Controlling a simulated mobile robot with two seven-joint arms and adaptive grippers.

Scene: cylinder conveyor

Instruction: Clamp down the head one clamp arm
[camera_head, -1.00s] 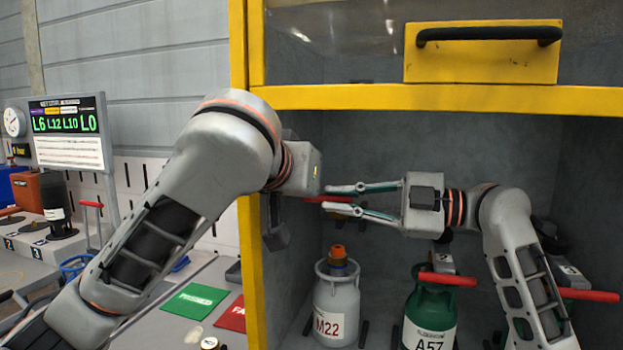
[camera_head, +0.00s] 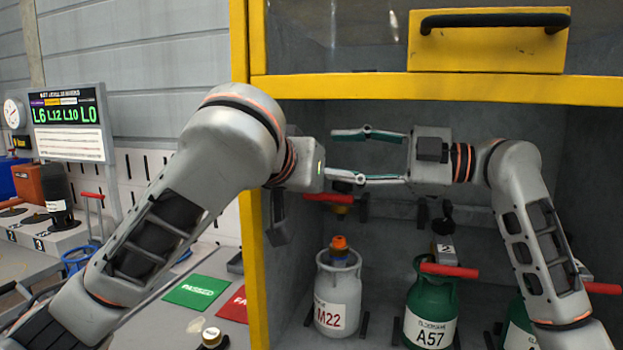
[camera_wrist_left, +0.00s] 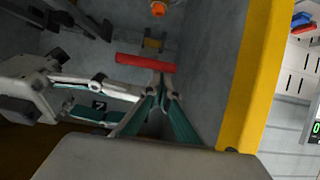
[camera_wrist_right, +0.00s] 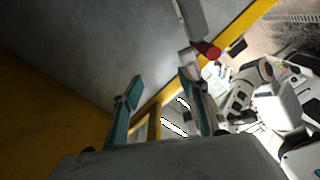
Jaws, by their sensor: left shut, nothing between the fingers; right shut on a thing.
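A red clamp handle (camera_head: 328,198) lies level above the grey M22 cylinder (camera_head: 338,290) with its orange cap. It shows in the left wrist view (camera_wrist_left: 145,63) just beyond my left fingertips. My left gripper (camera_wrist_left: 163,90) has its fingers together, empty; in the head view its fingers are hidden. My right gripper (camera_head: 333,155) points left with its fingers apart and nothing visible between them. Its lower finger is above the handle and overlaps my left wrist in the picture. In the right wrist view, a red handle (camera_wrist_right: 207,48) is outside the finger gap.
A green A57 cylinder (camera_head: 430,305) stands to the right, with another red handle (camera_head: 449,270) above it. The cabinet's yellow post (camera_head: 250,220) is close beside my left wrist. The raised window's yellow bottom bar (camera_head: 440,90) crosses above both grippers.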

